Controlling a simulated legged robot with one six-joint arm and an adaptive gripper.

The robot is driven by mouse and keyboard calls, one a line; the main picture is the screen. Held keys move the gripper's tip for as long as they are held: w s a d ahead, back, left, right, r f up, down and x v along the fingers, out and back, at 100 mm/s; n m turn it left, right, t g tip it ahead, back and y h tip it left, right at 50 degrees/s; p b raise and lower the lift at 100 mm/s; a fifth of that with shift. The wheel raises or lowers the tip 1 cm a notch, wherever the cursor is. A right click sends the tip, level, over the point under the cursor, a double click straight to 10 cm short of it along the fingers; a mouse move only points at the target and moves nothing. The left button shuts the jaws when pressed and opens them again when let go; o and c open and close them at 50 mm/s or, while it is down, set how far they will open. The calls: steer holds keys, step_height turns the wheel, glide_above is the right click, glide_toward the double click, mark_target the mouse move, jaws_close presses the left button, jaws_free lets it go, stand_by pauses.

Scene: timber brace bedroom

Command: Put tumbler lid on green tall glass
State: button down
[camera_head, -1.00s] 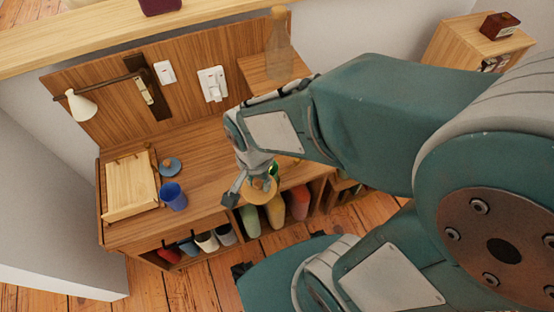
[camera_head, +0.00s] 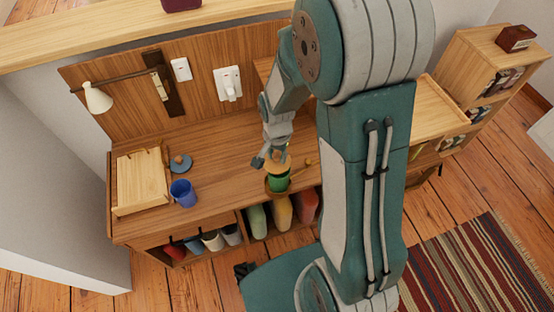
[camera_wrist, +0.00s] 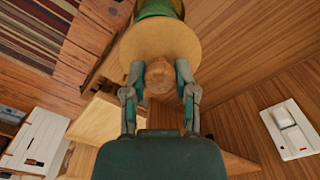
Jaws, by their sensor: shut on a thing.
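The tumbler lid (camera_wrist: 160,42) is a round, light wooden disc with a knob (camera_wrist: 159,76). My gripper (camera_wrist: 159,82) is shut on this knob, one finger on each side. In the head view my gripper (camera_head: 270,160) holds the lid (camera_head: 277,165) at the top of the green tall glass (camera_head: 278,183), near the desk's front edge. The glass also shows in the wrist view (camera_wrist: 158,9), partly hidden behind the lid. I cannot tell whether the lid touches the rim.
A blue cup (camera_head: 183,194), a blue lid with a knob (camera_head: 180,162) and a pale wooden tray (camera_head: 142,182) are on the left of the wooden desk (camera_head: 220,160). Several coloured vessels (camera_head: 256,218) stand on the shelf below. A lamp (camera_head: 97,98) hangs at the back left.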

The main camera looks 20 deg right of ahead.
mark_target(279, 162)
steer(key=f, duration=0.1)
steer(key=d+f, duration=0.1)
steer(key=f, duration=0.1)
steer(key=shift+w+f, duration=0.1)
steer(key=shift+f, duration=0.05)
steer(key=shift+a, duration=0.1)
steer(key=shift+a+f, duration=0.2)
steer(key=shift+f, duration=0.2)
steer(key=shift+c, duration=2)
jaws_free()
steer(key=shift+d, duration=0.15)
